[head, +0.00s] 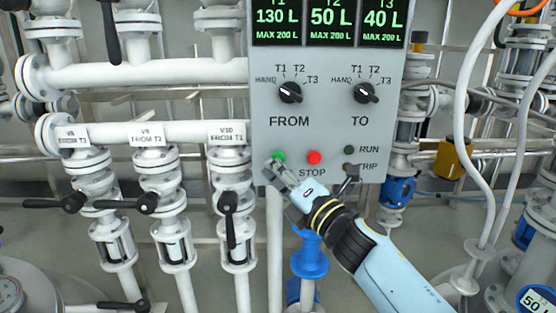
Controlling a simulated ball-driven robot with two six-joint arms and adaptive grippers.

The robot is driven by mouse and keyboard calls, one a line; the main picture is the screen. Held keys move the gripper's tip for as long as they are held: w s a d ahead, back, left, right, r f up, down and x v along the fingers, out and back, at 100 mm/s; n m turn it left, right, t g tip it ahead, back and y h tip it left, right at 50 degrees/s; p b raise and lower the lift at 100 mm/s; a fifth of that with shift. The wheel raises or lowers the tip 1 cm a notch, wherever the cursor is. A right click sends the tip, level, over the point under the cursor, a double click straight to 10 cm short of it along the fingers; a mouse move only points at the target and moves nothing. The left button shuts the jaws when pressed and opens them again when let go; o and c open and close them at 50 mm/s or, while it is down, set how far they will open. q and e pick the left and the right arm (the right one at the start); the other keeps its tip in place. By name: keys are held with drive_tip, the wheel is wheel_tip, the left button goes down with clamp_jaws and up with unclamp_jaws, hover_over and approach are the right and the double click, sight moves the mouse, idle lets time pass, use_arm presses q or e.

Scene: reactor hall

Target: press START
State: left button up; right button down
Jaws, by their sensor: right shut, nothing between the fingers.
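The grey control panel (326,130) faces me in the upper middle. A green button (278,156) sits at its lower left, partly hidden by my gripper; any label under it is covered. A red button (313,157) marked STOP is just to its right. My right gripper (272,168) is shut and empty. Its fingertips are at the lower edge of the green button; I cannot tell whether they touch it. My left gripper is not in view.
The FROM knob (290,92) and TO knob (366,93) sit above the buttons. Dark RUN (349,149) and TRIP (347,166) lamps are at the right. White pipes and valves (155,180) crowd the left. A pale hose (463,120) hangs at the right.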

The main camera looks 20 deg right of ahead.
drive_tip(key=shift+w+d, duration=0.1)
drive_tip(key=shift+w, duration=0.3)
idle(0.3)
drive_tip(key=shift+s, duration=0.15)
drive_tip(key=shift+s+a, duration=0.25)
drive_tip(key=shift+s, duration=0.5)
drive_tip(key=shift+s, duration=0.1)
drive_tip(key=shift+s+a+p, duration=0.25)
drive_tip(key=shift+s, duration=0.5)
drive_tip(key=shift+s+a+p, duration=0.2)
drive_tip(key=shift+s+p, duration=0.05)
drive_tip(key=shift+s, duration=0.55)
drive_tip(key=shift+s+a+p, duration=0.25)
drive_tip(key=shift+s, duration=0.5)
